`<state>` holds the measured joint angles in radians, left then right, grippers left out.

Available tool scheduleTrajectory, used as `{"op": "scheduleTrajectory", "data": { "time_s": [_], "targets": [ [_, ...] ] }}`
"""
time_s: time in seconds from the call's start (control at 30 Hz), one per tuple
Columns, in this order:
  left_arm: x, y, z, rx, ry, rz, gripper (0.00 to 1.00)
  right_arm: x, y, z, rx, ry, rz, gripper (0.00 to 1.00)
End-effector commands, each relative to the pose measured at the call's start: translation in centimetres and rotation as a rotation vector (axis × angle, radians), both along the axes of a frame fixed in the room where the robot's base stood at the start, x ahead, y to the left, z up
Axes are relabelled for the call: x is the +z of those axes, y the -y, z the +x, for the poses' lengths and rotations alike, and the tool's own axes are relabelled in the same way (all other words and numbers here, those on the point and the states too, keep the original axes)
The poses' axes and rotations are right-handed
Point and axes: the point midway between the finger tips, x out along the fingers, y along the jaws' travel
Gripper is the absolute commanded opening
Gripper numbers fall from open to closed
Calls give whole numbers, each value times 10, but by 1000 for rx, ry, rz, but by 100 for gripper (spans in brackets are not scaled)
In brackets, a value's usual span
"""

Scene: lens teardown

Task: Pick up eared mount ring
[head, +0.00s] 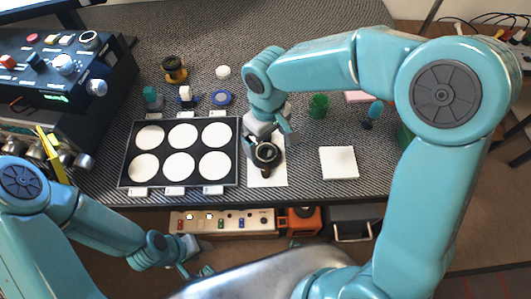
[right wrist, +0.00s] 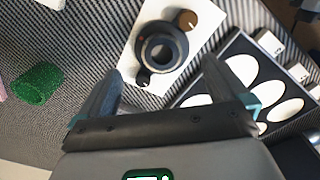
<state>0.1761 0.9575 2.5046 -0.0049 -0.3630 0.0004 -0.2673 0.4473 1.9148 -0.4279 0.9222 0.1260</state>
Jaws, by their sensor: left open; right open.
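The eared mount ring appears to be the black round part (head: 265,154) on a white sheet (head: 278,177) near the table's front edge. In the right wrist view this black part (right wrist: 161,47) shows a central hole, a brown-topped knob at one side and a small dark lug at the opposite side. My right gripper (head: 268,135) is over it; in the right wrist view its open fingers (right wrist: 160,88) stand apart and empty, with the part beyond the tips. My left gripper (head: 197,270) is open and empty, low in front of the table.
A black tray (head: 122,160) with several white discs lies left of the sheet. A green cylinder (head: 318,106) and a white pad (head: 338,163) are to the right. Small parts stand behind the tray. A control box (head: 60,75) is at the far left.

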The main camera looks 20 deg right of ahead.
Motion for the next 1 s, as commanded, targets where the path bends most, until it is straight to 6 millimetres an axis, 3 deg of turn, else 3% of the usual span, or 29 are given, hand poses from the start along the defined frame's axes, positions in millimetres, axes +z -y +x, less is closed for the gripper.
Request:
{"op": "scheduleTrajectory", "data": {
  "time_s": [0.33,0.63,0.77,0.8,1.0],
  "targets": [
    [-6,0,0,0,0,0,43,-48,-3,1,0,-1,0,100],
    [-6,0,0,0,0,0,43,-53,-3,3,0,0,1,100],
    [-6,0,0,0,0,0,43,-52,-3,3,0,0,1,58],
    [-6,0,0,0,0,0,43,-52,-3,3,0,0,1,53],
    [-6,0,0,0,0,0,43,-52,-3,3,0,0,1,53]
  ]
}}
